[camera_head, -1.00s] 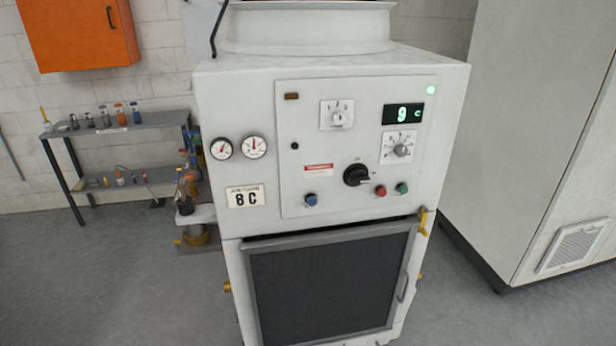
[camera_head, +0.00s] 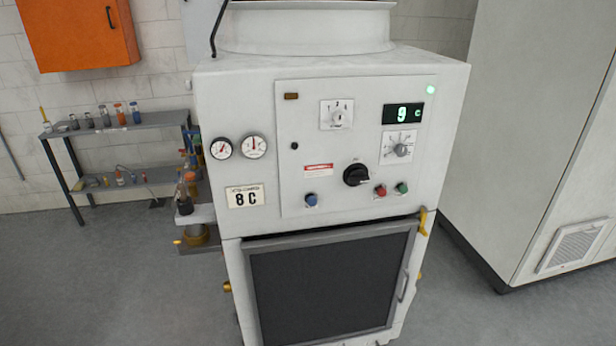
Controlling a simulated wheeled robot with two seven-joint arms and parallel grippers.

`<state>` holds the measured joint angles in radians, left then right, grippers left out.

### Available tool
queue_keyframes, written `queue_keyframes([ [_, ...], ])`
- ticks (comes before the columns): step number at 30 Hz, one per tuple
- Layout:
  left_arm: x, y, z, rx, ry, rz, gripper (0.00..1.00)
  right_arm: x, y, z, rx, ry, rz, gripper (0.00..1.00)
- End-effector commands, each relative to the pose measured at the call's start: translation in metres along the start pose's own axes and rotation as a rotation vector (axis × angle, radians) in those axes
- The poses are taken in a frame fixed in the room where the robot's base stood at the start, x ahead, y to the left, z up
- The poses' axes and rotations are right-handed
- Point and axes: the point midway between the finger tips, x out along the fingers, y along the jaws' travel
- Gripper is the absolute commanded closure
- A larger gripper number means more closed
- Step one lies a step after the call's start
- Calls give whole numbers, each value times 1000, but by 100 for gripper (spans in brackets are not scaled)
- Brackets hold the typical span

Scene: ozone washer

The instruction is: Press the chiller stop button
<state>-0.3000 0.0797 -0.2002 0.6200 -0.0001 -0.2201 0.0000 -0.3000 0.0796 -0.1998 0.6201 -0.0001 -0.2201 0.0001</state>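The chiller (camera_head: 215,110) is a white cabinet standing in the middle of the head view. Its front control panel (camera_head: 340,255) is not covered by anything of mine. On the panel (camera_head: 300,130) are a red button (camera_head: 380,191), a green button (camera_head: 402,188) to its right and a blue button (camera_head: 311,199) to the left. A black rotary switch (camera_head: 356,176) sits just left of the red button. The display (camera_head: 403,113) reads 9 C, and a green lamp (camera_head: 431,89) is lit. The button labels are too small to read. Neither gripper is in view.
A tall light cabinet (camera_head: 520,130) stands to the right. A grey shelf (camera_head: 150,120) with bottles is at the left, below an orange wall box (camera_head: 78,32). Pipes and valves (camera_head: 190,205) jut from the chiller's left side. Grey floor (camera_head: 130,290) is clear at front left.

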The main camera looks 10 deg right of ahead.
Motion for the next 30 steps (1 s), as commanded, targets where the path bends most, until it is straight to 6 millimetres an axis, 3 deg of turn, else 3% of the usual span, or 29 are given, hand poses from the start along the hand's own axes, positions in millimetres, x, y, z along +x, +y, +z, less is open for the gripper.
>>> queue_keyframes([
  [3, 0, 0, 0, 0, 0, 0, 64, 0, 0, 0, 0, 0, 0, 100],
  [30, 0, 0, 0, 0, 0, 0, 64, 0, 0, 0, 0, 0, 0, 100],
])
